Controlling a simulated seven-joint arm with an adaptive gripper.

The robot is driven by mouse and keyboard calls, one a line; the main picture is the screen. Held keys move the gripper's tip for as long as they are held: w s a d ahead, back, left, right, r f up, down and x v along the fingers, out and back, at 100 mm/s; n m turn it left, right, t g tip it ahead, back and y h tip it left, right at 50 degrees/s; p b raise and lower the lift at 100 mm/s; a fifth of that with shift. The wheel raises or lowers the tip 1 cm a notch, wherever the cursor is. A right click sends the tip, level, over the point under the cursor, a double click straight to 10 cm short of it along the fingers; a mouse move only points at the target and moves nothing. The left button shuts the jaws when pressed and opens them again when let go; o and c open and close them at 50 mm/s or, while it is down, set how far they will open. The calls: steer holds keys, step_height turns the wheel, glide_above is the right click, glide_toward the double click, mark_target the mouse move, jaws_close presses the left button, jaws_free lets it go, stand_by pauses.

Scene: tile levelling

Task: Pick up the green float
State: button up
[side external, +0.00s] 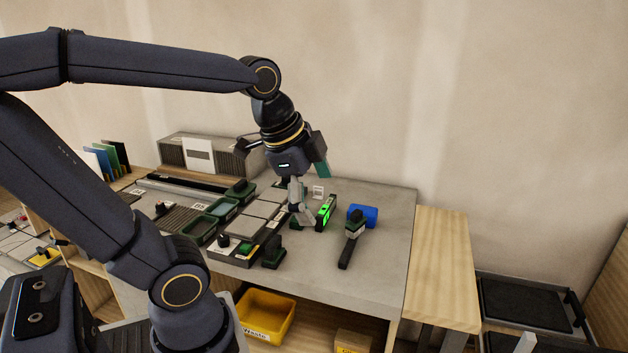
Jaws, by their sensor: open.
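A bright green and black item (327,212), the closest match to the green float, stands on the grey worktop right of centre. Its exact shape is too small to tell. My gripper (303,216) points down just left of it, low over the worktop, with its jaws open. The pale fingers appear beside the item; I cannot tell whether one touches it. Nothing shows held between them.
A blue block (363,214) and a dark-handled tool (352,240) lie to the right. A dark green-black piece (273,251) stands near the front edge. Trays with tiles (262,209) fill the left. A yellow bin (266,313) sits below. The right worktop end is clear.

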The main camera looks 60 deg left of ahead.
steer(key=w+a+f+m+g, duration=0.2)
steer(key=w+a+f+g, duration=0.1)
steer(key=a, duration=0.7)
steer(key=n+g, duration=0.2)
glide_above(274, 251)
steer(key=a, duration=0.2)
step_height(274, 251, down, 8)
steer(key=shift+h, duration=0.3)
step_height(274, 251, down, 10)
steer(key=shift+w+f, duration=0.1)
steer(key=shift+w, duration=0.05)
steer(key=f, duration=0.6)
steer(key=shift+w+f, duration=0.15)
steer(key=shift+w, duration=0.05)
steer(key=shift+c, duration=0.2)
steer(key=c, duration=1.5)
steer(key=shift+o, duration=0.2)
